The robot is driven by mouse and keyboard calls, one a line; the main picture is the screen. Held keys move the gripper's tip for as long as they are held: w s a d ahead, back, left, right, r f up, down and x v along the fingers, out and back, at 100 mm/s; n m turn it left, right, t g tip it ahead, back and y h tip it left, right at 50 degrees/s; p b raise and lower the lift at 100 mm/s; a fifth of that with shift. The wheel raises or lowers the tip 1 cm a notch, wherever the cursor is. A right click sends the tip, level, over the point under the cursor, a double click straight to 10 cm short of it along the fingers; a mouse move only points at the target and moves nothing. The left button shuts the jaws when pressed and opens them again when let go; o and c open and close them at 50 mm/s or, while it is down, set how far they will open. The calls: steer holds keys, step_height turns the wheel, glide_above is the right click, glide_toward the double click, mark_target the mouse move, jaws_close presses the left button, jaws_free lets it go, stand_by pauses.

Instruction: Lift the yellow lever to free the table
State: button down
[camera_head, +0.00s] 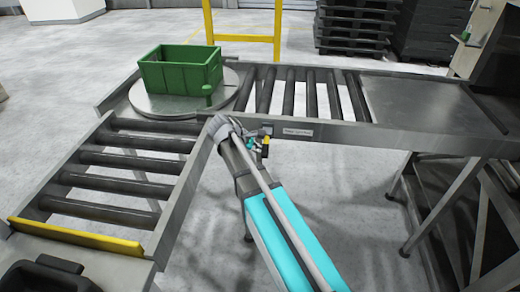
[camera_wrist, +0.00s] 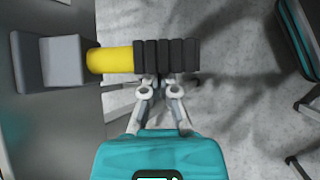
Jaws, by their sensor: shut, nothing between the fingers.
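The yellow lever (camera_head: 266,140) sticks out from the frame below the rollers, near the turntable. In the wrist view the lever (camera_wrist: 110,60) is a short yellow shaft from a grey bracket, ending in a black ribbed grip (camera_wrist: 166,57). My gripper (camera_head: 256,145) is beside the lever in the head view. In the wrist view my gripper (camera_wrist: 162,85) is shut and empty, its fingers reaching up to the grip. The grip hides the fingertips, and I cannot tell whether they touch it. The table (camera_head: 165,104) is a round grey turntable at the conveyor corner.
A green crate (camera_head: 180,72) stands on the turntable. Roller conveyors run to the right (camera_head: 310,92) and toward the front left (camera_head: 122,160). A yellow stop bar (camera_head: 75,237) crosses the left conveyor's near end. A yellow rail (camera_head: 245,38) stands behind. Bare floor shows below the conveyor.

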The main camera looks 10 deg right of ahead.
mark_target(265, 147)
steer(key=shift+s+r+p, duration=0.2)
steer(key=shift+r+p, duration=0.6)
steer(key=shift+r, duration=0.05)
steer(key=shift+s+r+p, duration=0.2)
steer(key=shift+r+p, duration=0.6)
steer(key=shift+r, duration=0.05)
steer(key=shift+w+r+p, duration=0.15)
steer(key=shift+r+p, duration=0.45)
steer(key=shift+w+r+p, duration=0.15)
steer(key=shift+r+p, duration=0.4)
steer(key=shift+w+r, duration=0.25)
steer(key=shift+w+a+r+p, duration=1.2)
steer(key=shift+w+r+p, duration=0.15)
steer(key=shift+r+p, duration=0.25)
steer(key=shift+w+a+r+p, duration=1.15)
steer(key=shift+w+r+p, duration=0.2)
steer(key=shift+p, duration=0.3)
